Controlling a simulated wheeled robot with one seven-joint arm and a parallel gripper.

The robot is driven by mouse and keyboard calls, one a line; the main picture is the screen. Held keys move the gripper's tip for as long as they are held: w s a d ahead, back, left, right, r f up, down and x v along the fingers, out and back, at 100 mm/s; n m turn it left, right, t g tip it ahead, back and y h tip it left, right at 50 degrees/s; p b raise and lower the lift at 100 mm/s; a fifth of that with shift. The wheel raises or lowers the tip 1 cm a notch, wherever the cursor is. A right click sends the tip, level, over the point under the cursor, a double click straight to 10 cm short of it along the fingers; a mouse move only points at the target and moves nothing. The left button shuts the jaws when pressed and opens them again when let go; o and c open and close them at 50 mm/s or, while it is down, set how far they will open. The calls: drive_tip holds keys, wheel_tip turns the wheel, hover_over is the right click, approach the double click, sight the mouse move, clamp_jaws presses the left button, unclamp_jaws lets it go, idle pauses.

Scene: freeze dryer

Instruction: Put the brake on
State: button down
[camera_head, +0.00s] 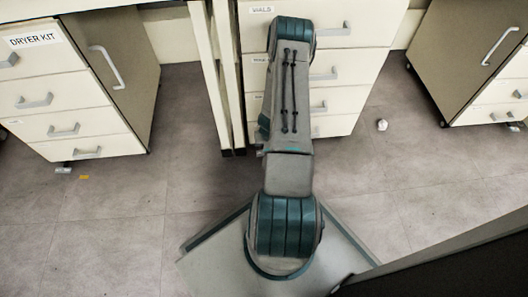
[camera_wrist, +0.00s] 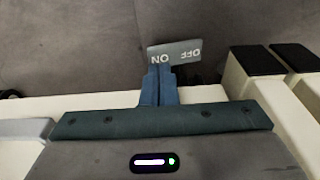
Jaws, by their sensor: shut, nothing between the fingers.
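In the wrist view, a flat grey brake pedal (camera_wrist: 188,48) sticks out over the floor, with ON and OFF lettering that appears upside down. My gripper (camera_wrist: 158,72) is shut and empty; its blue fingertips overlap the ON half of the pedal. I cannot tell whether they touch it. The OFF half is clear of the fingers. In the head view my arm reaches toward the white drawer cabinet labelled VIALS (camera_head: 345,62), and the gripper and this pedal are hidden behind the arm.
White table legs with black feet (camera_head: 232,152) stand just left of the cabinet; black feet also show at the right in the wrist view (camera_wrist: 250,60). A DRYER KIT cabinet (camera_head: 50,95) stands at left, another cabinet (camera_head: 465,55) at right. A small white object (camera_head: 382,125) lies on the floor.

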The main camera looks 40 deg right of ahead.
drive_tip(key=shift+f, duration=1)
idle(0.6)
drive_tip(key=shift+r+p, duration=2.35)
drive_tip(key=shift+r, duration=1.25)
drive_tip(key=shift+f, duration=0.1)
